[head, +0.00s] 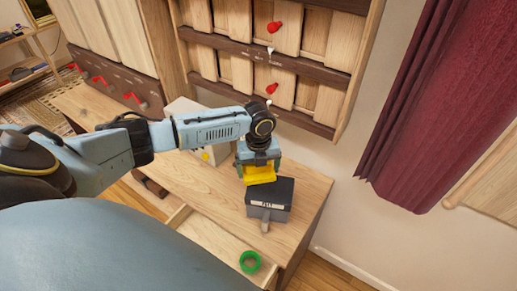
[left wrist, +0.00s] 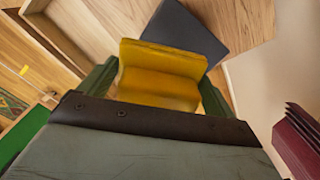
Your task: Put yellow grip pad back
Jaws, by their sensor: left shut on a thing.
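The yellow grip pad (head: 261,175) is a bright yellow block in the jaws of my left gripper (head: 259,168). In the left wrist view the yellow grip pad (left wrist: 162,72) sits between the two green fingers of my left gripper (left wrist: 160,88), which is shut on it. In the head view it is beside and just behind a grey box with a dark top (head: 269,193) on the desk. I cannot tell whether the pad touches the desk or the box. My right gripper is not in view.
The wooden desk (head: 309,185) has an open drawer (head: 206,236) at its front with a green ring (head: 250,261) at its edge. A pale box (head: 190,112) stands behind my left arm. Wooden shelving (head: 235,68) with red knobs rises behind. A dark red curtain (head: 437,100) hangs at right.

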